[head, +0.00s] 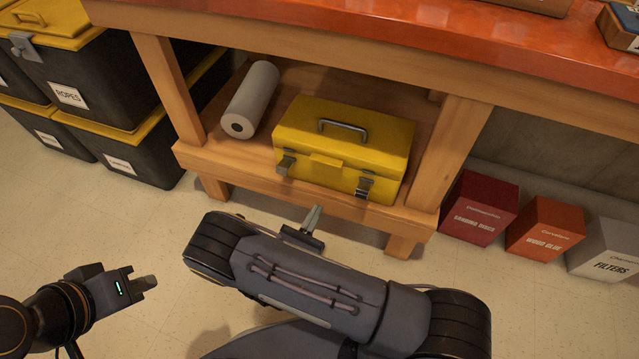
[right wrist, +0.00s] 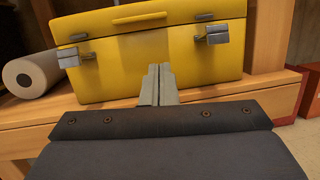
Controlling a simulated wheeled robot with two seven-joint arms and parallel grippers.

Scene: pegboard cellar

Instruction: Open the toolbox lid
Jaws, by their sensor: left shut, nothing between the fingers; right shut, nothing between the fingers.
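The yellow toolbox (head: 342,150) sits on the lower shelf of the workbench with its lid down. A grey handle (head: 343,130) is on top. Two metal latches are on the front, the left latch (head: 286,164) and the right latch (head: 364,187); I cannot tell whether they are fastened. The toolbox fills the upper right wrist view (right wrist: 180,62). My right gripper (head: 315,213) is shut and empty, in front of the toolbox, apart from it in the head view. Its fingers (right wrist: 158,72) point at the front between the latches. My left gripper (head: 150,282) is shut and empty, low at the left over the floor.
A paper roll (head: 250,100) lies left of the toolbox. Wooden legs (head: 452,150) flank the shelf, and the orange-red bench top (head: 420,45) overhangs it. Boxes (head: 480,208) stand on the floor at right, black bins (head: 125,145) at left.

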